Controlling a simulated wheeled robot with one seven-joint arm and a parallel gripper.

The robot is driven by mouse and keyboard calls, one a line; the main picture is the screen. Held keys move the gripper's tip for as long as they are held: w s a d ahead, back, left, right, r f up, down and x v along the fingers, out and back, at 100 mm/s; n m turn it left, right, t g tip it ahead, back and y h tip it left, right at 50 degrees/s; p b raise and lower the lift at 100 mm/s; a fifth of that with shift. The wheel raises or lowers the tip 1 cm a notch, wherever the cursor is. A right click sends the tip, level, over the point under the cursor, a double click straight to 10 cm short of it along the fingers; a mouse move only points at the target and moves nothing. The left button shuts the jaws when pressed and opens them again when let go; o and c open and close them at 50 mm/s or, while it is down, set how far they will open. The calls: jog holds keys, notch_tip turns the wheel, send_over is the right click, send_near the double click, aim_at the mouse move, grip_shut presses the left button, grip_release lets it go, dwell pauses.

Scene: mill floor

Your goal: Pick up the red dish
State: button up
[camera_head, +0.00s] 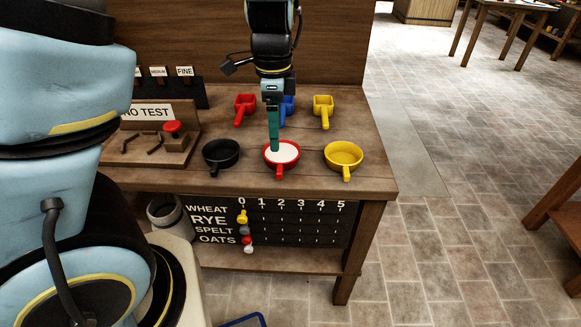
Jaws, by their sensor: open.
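The red dish (282,170) stands on the wooden bench, between a black dish and a yellow dish. It has a short handle pointing toward the front edge and is filled with something white. My gripper (275,148) comes down from above with its fingers pointing down. Its fingertips are at the dish, over the left part of the white filling as seen here. I see the fingers nearly edge-on, so the gap between them is hidden. I cannot tell whether they touch the dish. The dish rests on the bench.
The black dish (221,154) is on the left and the yellow dish (343,156) on the right. Behind are red (244,108), blue (287,108) and yellow (323,108) scoops. A wooden test stand (150,150) with a red button is at the left. The bench's right end is clear.

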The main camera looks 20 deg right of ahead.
send_over(280, 168)
jog(key=f, duration=0.4)
jog(key=shift+s+a+f, duration=0.15)
jog(key=shift+s+f, duration=0.05)
jog(key=shift+f, duration=0.05)
jog(key=shift+w+f, duration=0.15)
jog(key=shift+f, duration=1.4)
jog(key=shift+w+f, duration=0.15)
jog(key=shift+f, duration=1.4)
jog(key=shift+c, duration=0.2)
grip_shut()
